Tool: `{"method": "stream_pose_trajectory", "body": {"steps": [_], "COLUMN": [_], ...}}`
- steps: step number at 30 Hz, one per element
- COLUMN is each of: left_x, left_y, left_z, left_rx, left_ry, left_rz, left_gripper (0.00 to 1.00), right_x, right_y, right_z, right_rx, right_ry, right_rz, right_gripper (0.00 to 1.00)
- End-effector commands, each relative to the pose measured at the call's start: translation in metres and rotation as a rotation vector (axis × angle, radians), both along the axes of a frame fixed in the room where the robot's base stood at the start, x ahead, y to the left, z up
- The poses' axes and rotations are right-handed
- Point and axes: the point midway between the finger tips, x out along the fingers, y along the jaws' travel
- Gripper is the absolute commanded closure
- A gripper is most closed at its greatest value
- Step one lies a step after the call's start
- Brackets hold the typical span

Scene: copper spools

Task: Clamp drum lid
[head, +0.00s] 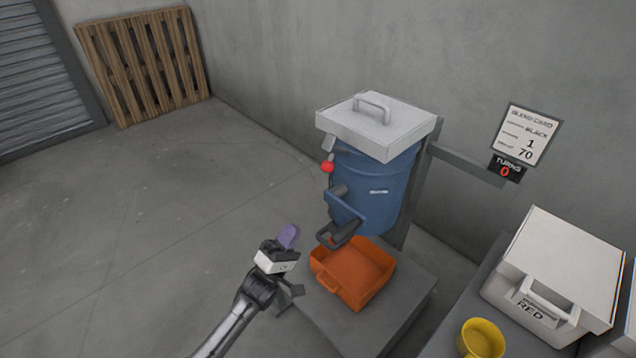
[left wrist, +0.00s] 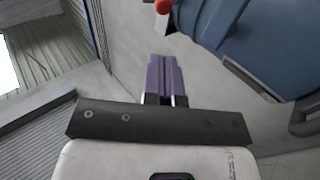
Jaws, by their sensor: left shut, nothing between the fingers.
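A blue drum (head: 378,185) stands at the centre right of the head view with a square light-grey lid (head: 375,125) sitting on top. The lid has a handle (head: 372,106). A clamp lever with a red knob (head: 328,167) sits at the drum's left side, just under the lid. The knob also shows at the top of the left wrist view (left wrist: 163,7), beside the drum (left wrist: 265,40). My left gripper (head: 289,236) has purple fingers, shut and empty, below and left of the knob and apart from it. My right gripper is not in view.
An orange bin (head: 352,272) sits below the drum on a grey plinth (head: 412,300). A dark crank-like handle (head: 340,234) sticks out at the drum's lower left. A white box labelled RED (head: 555,275) and a yellow cup (head: 482,338) stand at right. Floor at left is clear.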

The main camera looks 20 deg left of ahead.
Motion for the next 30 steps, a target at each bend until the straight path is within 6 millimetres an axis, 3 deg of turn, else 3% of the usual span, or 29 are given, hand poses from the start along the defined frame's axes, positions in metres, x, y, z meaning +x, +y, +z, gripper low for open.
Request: {"method": "stream_pose_trajectory", "body": {"steps": [16, 30], "left_x": [0.004, 0.054], "left_y": [-0.001, -0.021], "left_z": [0.006, 0.065], "left_rx": [-0.014, -0.015], "left_ry": [-0.015, -0.017], "left_rz": [-0.014, -0.014], "left_gripper": [1.00, 1.00], "right_x": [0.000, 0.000], "right_y": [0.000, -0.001], "right_z": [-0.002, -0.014], "right_rx": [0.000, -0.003], "right_ry": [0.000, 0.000], "right_rz": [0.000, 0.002], "right_gripper": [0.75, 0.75]}}
